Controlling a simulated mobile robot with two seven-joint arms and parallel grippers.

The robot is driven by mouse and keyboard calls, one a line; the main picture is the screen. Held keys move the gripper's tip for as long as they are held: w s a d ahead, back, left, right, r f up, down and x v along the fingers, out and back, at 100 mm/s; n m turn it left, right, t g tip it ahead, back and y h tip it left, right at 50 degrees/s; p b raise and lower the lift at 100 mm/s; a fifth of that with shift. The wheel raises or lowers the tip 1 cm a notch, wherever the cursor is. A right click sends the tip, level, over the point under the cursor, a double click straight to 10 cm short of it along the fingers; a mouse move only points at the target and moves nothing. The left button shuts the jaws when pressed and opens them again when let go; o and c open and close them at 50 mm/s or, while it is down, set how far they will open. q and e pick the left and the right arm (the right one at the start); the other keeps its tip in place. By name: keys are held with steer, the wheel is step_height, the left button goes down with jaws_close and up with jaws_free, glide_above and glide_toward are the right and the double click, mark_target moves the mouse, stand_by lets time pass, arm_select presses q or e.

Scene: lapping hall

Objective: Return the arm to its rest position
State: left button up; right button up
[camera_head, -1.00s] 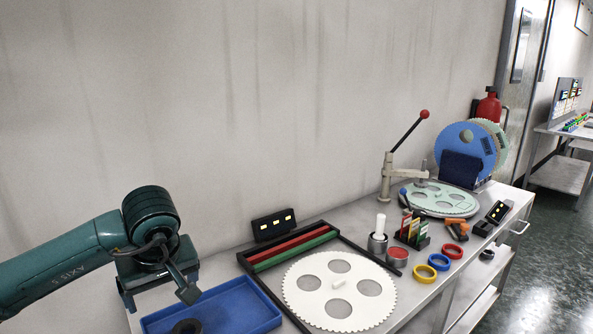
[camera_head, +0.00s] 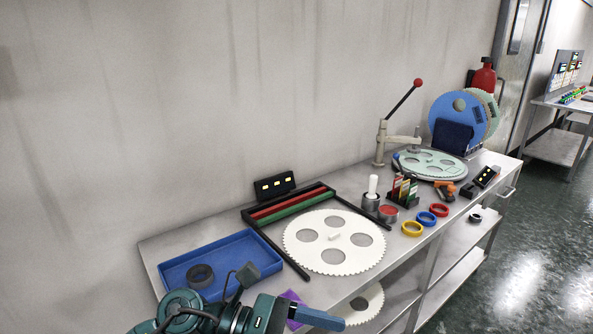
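My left arm comes in at the bottom edge, left of the middle. Its teal wrist is in front of the bench's front edge, and my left gripper (camera_head: 312,317) points right, low in the picture. I see it from the side and partly cut off, so I cannot tell whether its fingers are open or shut. No held object can be made out. My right gripper is out of view.
The bench holds a blue tray (camera_head: 252,243) with a dark ring (camera_head: 200,276), a white toothed disc (camera_head: 350,262), a lever press (camera_head: 381,145), and coloured rings. A purple item (camera_head: 292,297) and another white disc (camera_head: 372,303) are lower, near the gripper.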

arm_select(q)
steer(key=w+a+f+n+t+y, duration=0.1)
steer(key=w+a+n+t, duration=0.25)
steer(key=n+t, duration=0.95)
steer(key=w+a+f+n+t, duration=0.1)
steer(key=w+a+n+t, duration=0.4)
steer(key=n, duration=1.3)
steer(key=s+a+f+n+g+y, duration=0.1)
steer(key=s+a+f+n+y, duration=0.2)
steer(key=f+n, duration=0.4)
steer(key=s+a+f+n+g+y, duration=0.2)
steer(key=s+a+f+n+y, duration=0.1)
steer(key=f+n, duration=0.4)
steer(key=s+a+f+n+g+y, duration=0.1)
steer(key=s+a+f+n+y, duration=0.2)
steer(key=s+f+n+y, duration=0.2)
step_height(320, 180, down, 3)
steer(key=shift+s+f+n+y+p, duration=0.15)
steer(key=shift+s+n+y+p, duration=0.25)
steer(key=shift+s+n, duration=0.5)
